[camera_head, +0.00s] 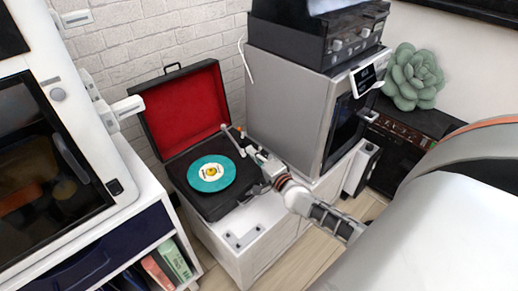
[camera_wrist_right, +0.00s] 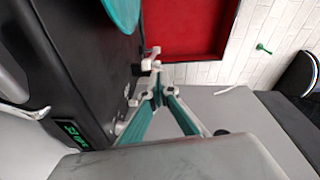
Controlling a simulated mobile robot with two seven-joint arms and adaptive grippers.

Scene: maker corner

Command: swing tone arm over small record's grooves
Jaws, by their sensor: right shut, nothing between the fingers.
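The small teal record (camera_head: 211,174) with a yellow-and-white label lies on the open black record player (camera_head: 205,208). Its edge also shows at the top of the right wrist view (camera_wrist_right: 122,12). The pale tone arm (camera_head: 233,140) is at the player's right side, beside the record; in the right wrist view its white parts (camera_wrist_right: 151,58) are just beyond my fingertips. My right gripper (camera_head: 248,149) is shut and empty, its tips close to the tone arm; I cannot tell whether they touch. The same fingertips (camera_wrist_right: 158,92) meet in the right wrist view. My left gripper is not in view.
The player's red-lined lid (camera_head: 185,105) stands open behind. A large grey machine (camera_head: 285,110) rises close on the right of my right gripper. A white-framed cabinet machine (camera_head: 75,110) stands at the left.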

